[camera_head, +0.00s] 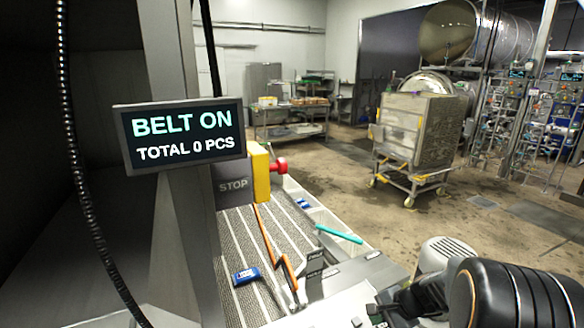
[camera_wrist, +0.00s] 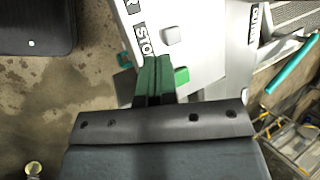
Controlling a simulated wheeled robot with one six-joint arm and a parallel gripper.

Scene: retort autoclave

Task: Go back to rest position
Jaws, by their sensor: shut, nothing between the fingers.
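My gripper (camera_wrist: 154,78) shows in the wrist view with its two dark green fingers pressed together and nothing between them. The fingertips lie in front of a white panel (camera_wrist: 205,45) with black lettering. Whether they touch it I cannot tell. In the head view my dark arm reaches in from the lower right, and the gripper's fingers cannot be made out there.
A screen (camera_head: 180,135) reads "BELT ON, TOTAL 0 PCS". A red stop button (camera_head: 279,166) is beside it. A blue item (camera_head: 246,275) lies on the ribbed belt. A teal-handled tool (camera_head: 339,234) lies nearby. A wheeled metal cart (camera_head: 415,130) stands on open floor.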

